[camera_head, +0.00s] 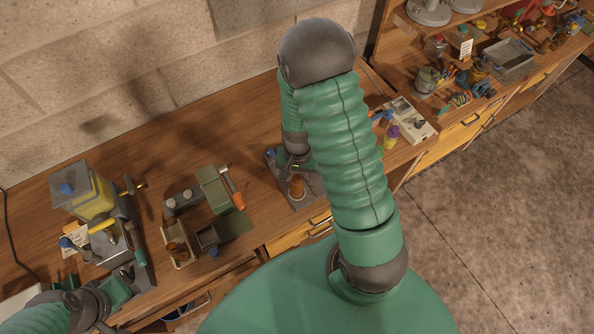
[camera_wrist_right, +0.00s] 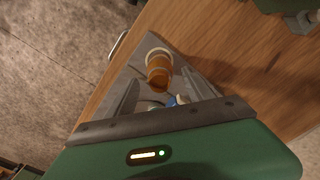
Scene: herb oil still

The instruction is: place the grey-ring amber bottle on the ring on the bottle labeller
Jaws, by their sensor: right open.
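An amber bottle (camera_head: 297,186) stands on a grey plate (camera_head: 310,200) near the bench's front edge. In the right wrist view the bottle (camera_wrist_right: 158,72) has a pale grey band at its top and lies between and slightly beyond the fingertips. My right gripper (camera_wrist_right: 160,80) is open around it, with gaps on both sides; my arm partly hides it in the head view. My left gripper (camera_head: 112,290) is low at the left, its jaws unclear. A green machine (camera_head: 214,188) with an orange handle stands left of the bottle; I cannot tell whether it is the labeller.
A yellow-filled container (camera_head: 88,192) and grey apparatus stand at the bench's left. A beige tray (camera_head: 178,252) sits before the green machine. A white box (camera_head: 408,118) and purple-capped bottle (camera_head: 391,134) stand right of my arm. Bare wood lies behind the machine.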

